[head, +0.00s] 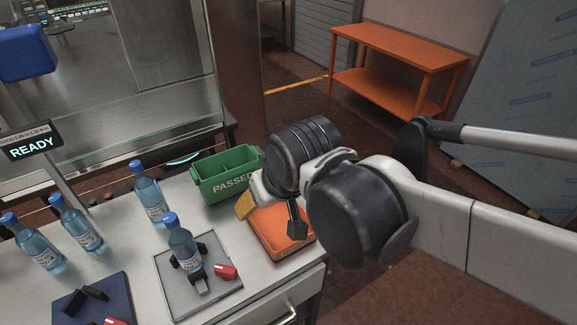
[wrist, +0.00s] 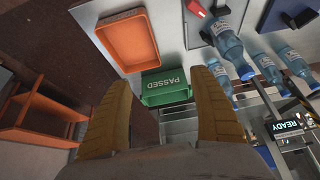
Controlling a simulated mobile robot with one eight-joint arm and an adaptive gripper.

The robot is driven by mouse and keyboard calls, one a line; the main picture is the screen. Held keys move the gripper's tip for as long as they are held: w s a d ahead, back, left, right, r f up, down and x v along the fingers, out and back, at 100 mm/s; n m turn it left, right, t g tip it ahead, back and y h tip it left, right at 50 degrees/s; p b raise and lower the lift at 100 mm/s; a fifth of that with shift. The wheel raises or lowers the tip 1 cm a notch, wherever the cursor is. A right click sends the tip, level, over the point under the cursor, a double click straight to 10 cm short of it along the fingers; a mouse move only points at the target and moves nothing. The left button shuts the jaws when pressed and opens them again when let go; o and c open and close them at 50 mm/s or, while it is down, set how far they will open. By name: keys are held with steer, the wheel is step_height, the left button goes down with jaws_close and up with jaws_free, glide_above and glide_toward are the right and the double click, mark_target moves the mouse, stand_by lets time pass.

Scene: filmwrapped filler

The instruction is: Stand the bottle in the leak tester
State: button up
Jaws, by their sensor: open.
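A blue bottle with a dark blue cap (head: 181,246) stands upright on a grey plate fixture (head: 175,304), between black clamp blocks. A red handle (head: 225,272) lies beside it. A similar dark blue base (head: 112,289) with black blocks and a red part is cut off at lower left. I cannot tell which is the leak tester. Three more bottles (head: 150,198) (head: 76,224) (head: 33,243) stand on the counter. My gripper (head: 247,206) is open and empty above an orange tray, right of the bottles. Its two tan fingers (wrist: 167,78) are spread apart in the wrist view.
A green bin marked PASSED (head: 226,174) stands behind the orange tray (head: 281,232). A READY display (head: 31,144) is at the left, by a clear panel. An orange bench (head: 400,55) stands beyond the counter on open floor.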

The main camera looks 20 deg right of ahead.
steer(key=s+d+m+t+h, duration=0.1)
steer(key=s+d+m, duration=0.1)
steer(key=s+d, duration=0.3)
steer(key=d, duration=0.4)
steer(key=shift+f, duration=0.35)
stand_by(1.5)
